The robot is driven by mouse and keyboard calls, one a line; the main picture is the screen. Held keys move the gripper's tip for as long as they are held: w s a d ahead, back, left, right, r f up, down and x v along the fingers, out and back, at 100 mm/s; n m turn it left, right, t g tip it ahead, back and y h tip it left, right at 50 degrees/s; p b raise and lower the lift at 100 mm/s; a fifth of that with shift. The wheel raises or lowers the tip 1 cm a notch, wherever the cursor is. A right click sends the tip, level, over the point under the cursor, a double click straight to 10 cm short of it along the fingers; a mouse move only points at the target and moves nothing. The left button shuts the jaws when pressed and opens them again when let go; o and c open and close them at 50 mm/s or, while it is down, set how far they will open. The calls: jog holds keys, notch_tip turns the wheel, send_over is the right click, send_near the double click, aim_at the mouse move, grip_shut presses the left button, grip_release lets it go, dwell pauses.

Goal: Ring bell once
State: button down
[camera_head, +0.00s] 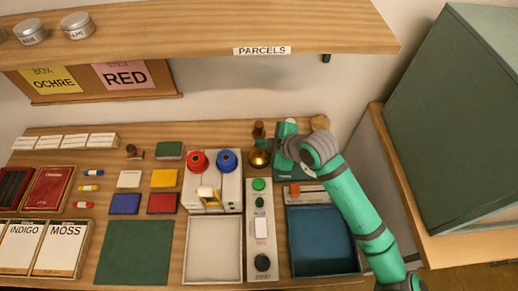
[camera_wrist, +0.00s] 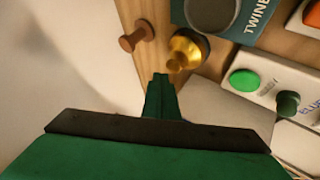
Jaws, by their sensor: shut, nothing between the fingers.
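The bell (camera_head: 259,158) is a small gold dome on the wooden table, right of the red and blue knobs. It also shows in the wrist view (camera_wrist: 187,50), standing upright with a knob on top. My gripper (camera_wrist: 160,76) is shut and empty, its green fingertips just short of the bell in the picture, apart from it. In the head view my wrist and the gripper's green body are just right of the bell; the fingertips cannot be made out there.
A brown wooden peg (camera_wrist: 137,37) stands beside the bell. A dark teal TWINE box (camera_wrist: 250,18) is close by. The control panel with a green button (camera_head: 259,184) lies just in front. The PARCELS shelf (camera_head: 200,28) overhangs the back; a blue tray (camera_head: 322,272) is at the right.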

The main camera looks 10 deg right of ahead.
aim_at(261, 152)
jog(key=shift+f, duration=0.1)
dwell(0.3)
jog(key=shift+f, duration=0.3)
jog(key=shift+f, duration=0.6)
dwell(0.9)
jog(key=shift+r, duration=1)
jog(key=shift+r, duration=2.45)
